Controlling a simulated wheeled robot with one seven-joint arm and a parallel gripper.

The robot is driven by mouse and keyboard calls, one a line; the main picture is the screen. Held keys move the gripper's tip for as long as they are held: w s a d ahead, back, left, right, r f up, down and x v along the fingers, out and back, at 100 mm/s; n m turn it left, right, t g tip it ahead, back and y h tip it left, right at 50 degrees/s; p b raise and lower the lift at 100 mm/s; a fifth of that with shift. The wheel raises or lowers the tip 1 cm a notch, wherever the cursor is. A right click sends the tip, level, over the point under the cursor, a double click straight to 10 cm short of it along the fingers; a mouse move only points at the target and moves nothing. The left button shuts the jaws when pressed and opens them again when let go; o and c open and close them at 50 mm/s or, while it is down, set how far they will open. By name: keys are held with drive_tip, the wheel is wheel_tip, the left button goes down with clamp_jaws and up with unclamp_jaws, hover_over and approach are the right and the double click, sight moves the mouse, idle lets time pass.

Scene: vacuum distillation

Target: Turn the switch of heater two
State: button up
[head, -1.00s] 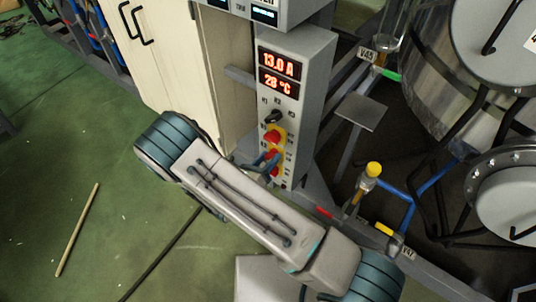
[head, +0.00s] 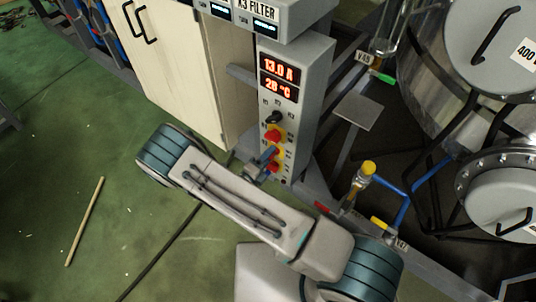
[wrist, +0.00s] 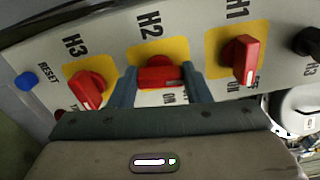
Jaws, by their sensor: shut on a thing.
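The heater two switch (wrist: 160,76) is a red knob on a yellow plate marked H2 in the wrist view. My gripper (wrist: 160,88) has one finger on each side of this knob and is shut on it. The knob's handle lies crosswise between the fingers, unlike the H1 knob (wrist: 244,58), which points roughly up and down. The H3 knob (wrist: 86,88) is tilted. In the head view my gripper (head: 267,160) is at the lower red knobs of the grey control box (head: 312,85), and it partly hides them.
A black knob (head: 273,117) sits above the red ones; a blue reset button (wrist: 27,80) is beyond H3. The box display (head: 278,68) reads 13.0 A and 28 °C. A cabinet (head: 165,70) stands left, and pipes with a yellow-capped valve (head: 368,168) are at right.

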drive_tip(key=shift+n, duration=0.7)
drive_tip(key=shift+f, duration=0.1)
drive_tip(key=o, duration=1)
drive_tip(key=shift+s, duration=0.1)
drive_tip(key=v, duration=1.4)
